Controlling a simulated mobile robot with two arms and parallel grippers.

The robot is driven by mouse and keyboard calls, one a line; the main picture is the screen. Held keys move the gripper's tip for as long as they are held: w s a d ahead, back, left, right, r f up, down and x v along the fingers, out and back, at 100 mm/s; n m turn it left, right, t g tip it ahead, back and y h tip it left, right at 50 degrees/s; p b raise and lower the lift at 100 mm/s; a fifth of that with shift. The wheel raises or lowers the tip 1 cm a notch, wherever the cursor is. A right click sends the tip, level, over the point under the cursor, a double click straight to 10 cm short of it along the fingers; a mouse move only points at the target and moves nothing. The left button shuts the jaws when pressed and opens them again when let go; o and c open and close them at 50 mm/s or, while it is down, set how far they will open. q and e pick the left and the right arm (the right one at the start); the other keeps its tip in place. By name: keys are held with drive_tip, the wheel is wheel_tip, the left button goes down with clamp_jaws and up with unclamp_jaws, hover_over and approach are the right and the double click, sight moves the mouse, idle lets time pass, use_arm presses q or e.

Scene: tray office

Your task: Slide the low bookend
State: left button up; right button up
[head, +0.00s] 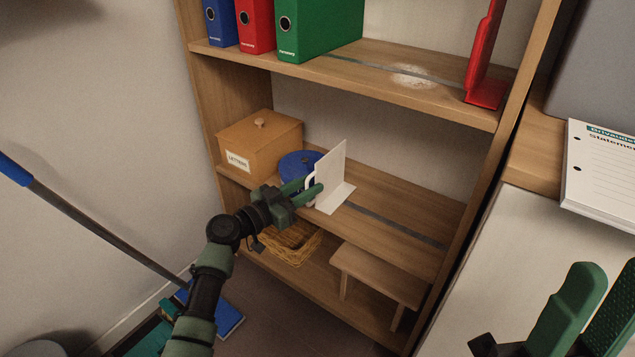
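The low bookend (337,176) is a white L-shaped plate with a white handle on its left side. It stands upright on the middle shelf, over a dark rail. My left gripper (313,185) is at the handle, with one green finger on either side of it. I cannot tell whether the fingers press on the handle. The gripper hides part of the handle and the bookend's lower left. My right gripper (591,308) is at the lower right, its green fingers apart and nothing seen between them.
A blue round object (296,162) and a wooden box (258,142) stand left of the bookend. The rail (400,228) runs clear to its right. A red bookend (484,92) and binders (308,30) are on the shelf above. A basket (293,246) and stool (378,272) are below.

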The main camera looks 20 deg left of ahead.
sight(326, 178)
use_arm(q)
drive_tip(key=shift+x, duration=1.5)
clamp_jaws()
drive_tip(key=shift+s+d, duration=0.1)
